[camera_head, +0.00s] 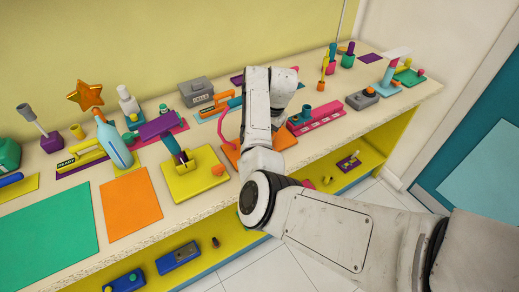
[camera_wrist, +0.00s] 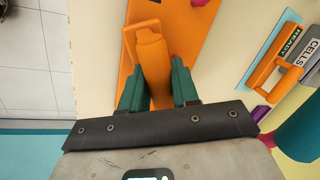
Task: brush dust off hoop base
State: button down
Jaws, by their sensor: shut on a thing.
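My gripper (camera_wrist: 157,78) has its two green fingers on either side of an orange tool (camera_wrist: 152,56) and is shut on it. Whether this tool is a brush cannot be told, as no bristles show. The tool is over an orange board (camera_wrist: 188,30). In the head view my arm hides the gripper and the tool. There, a pink curved piece (camera_head: 226,124), possibly the hoop, rises beside my arm above an orange base (camera_head: 231,153). My arm covers part of that base. I cannot make out dust on it.
A pink tray (camera_head: 316,119) is right of my arm. A grey CELLS box (camera_head: 196,92) stands behind. The orange mat (camera_head: 130,204) and green mat (camera_head: 45,247) are bare.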

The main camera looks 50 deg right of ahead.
jog(key=shift+d+f, duration=0.15)
jog(key=shift+f, duration=0.1)
dwell(0.4)
jog(key=shift+f+b, duration=0.3)
jog(key=shift+f, duration=0.05)
jog(key=shift+d, duration=0.1)
jog(key=shift+s+d, duration=0.2)
jog(key=shift+d, duration=0.35)
jog(key=shift+s+d, duration=0.15)
jog(key=shift+d, duration=0.4)
jog(key=shift+a, duration=0.1)
